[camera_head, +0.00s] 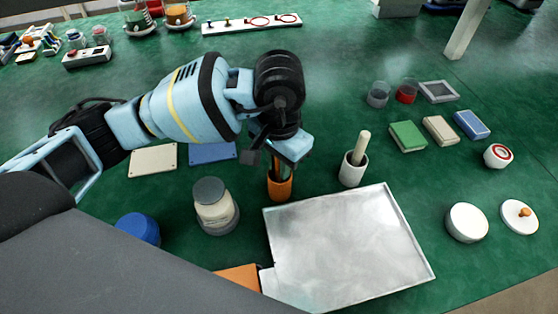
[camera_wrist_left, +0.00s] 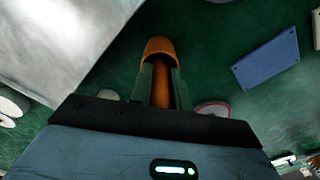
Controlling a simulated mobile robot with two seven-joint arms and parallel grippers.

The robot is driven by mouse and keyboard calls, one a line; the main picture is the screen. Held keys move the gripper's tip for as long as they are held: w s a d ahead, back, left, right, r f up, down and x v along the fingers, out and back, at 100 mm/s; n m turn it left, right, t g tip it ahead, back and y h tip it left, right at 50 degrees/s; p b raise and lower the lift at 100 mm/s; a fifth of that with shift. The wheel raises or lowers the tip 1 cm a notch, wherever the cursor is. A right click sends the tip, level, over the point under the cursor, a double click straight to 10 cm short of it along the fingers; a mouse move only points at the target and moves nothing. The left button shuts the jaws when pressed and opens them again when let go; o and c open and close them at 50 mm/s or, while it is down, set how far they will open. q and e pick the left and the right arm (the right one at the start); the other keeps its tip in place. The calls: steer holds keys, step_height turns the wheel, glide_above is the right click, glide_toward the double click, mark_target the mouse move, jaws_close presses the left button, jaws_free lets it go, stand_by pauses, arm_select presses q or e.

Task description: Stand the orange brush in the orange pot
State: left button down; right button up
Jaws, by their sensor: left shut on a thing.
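The orange pot (camera_head: 280,189) stands on the green table at the left edge of the metal tray in the head view. It also shows at the top middle of the left wrist view (camera_wrist_left: 158,45). My left gripper (camera_head: 282,165) is right above the pot and is shut on the orange brush. The brush's shaft (camera_wrist_left: 160,92) shows between the fingers in the left wrist view and runs toward the pot's mouth. Its lower end appears to be inside the pot; whether it touches the bottom is hidden. My right gripper is not in view.
A white pot (camera_head: 352,173) with a cream handle in it stands close on the right. The metal tray (camera_head: 345,245) lies in front. A lidded jar (camera_head: 214,207) and a blue pot (camera_head: 138,228) stand to the left. Flat blue (camera_head: 212,153) and cream (camera_head: 152,159) plates lie behind.

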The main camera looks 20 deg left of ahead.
arm_select(q)
steer(key=shift+f, duration=0.25)
steer(key=c, duration=1.3)
jaws_free()
steer(key=shift+r, duration=0.1)
steer(key=shift+r, duration=0.1)
step_height(320, 180, up, 12)
steer(key=shift+r, duration=0.1)
